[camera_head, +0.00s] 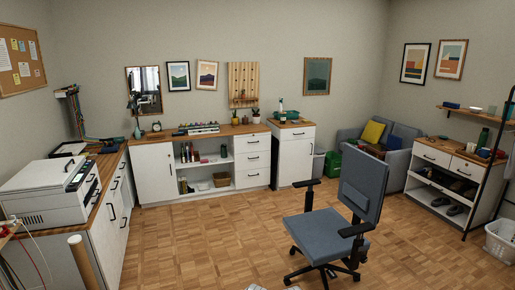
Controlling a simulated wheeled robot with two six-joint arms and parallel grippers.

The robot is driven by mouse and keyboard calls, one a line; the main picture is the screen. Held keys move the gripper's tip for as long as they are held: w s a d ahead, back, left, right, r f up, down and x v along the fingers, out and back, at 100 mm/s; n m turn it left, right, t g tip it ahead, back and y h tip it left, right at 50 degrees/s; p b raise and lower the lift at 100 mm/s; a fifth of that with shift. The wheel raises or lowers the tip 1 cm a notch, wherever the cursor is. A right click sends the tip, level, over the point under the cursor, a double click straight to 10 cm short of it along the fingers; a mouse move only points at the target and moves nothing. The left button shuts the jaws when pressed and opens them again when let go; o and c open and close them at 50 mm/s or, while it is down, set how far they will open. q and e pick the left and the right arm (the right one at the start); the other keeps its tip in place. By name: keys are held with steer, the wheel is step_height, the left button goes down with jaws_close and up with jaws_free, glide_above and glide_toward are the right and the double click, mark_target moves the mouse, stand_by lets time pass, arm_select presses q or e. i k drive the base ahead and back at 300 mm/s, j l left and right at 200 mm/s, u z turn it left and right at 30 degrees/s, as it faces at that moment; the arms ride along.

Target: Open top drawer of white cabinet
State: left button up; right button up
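Several white cabinets are in the camera_head view. The back-wall unit (153,170) has a door at left, open shelves in the middle and a stack of drawers at right; its top drawer (252,141) looks closed. To its right, a narrower white cabinet (297,160) has a closed top drawer (298,133) above a door. By the right wall, a low white cabinet (432,156) has two closed drawers over open shelves. The left-wall unit (107,230) has dark handles. Which cabinet is meant, I cannot tell. Neither gripper is in view.
A blue-grey office chair (328,240) stands on the wood floor, front right of centre. A white printer (48,192) sits on the left counter. A blue sofa (385,142) is in the back right corner, a white basket (501,240) at far right.

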mark_target(262, 143)
steer(key=i+l, duration=0.1)
steer(key=i, duration=0.4)
steer(key=i+u, duration=0.15)
steer(key=i, duration=0.4)
steer(key=i+j+u, duration=0.1)
steer(key=i+u, duration=0.2)
steer(key=i, duration=0.3)
steer(key=i+u, duration=0.35)
steer(key=i, duration=0.25)
steer(key=i+l+u, duration=0.3)
steer(key=i, duration=0.3)
steer(key=i+z, duration=0.2)
steer(key=i, duration=0.35)
steer(key=i+j+z, duration=0.2)
steer(key=i, duration=0.4)
steer(key=i+j+z, duration=0.15)
steer(key=i, duration=0.4)
steer(key=i+l+z, duration=0.2)
steer(key=i+z, duration=0.25)
steer(key=i, duration=0.25)
steer(key=i+z, duration=0.5)
steer(key=i, duration=0.2)
steer(key=i+l, duration=0.7)
steer(key=i, duration=0.15)
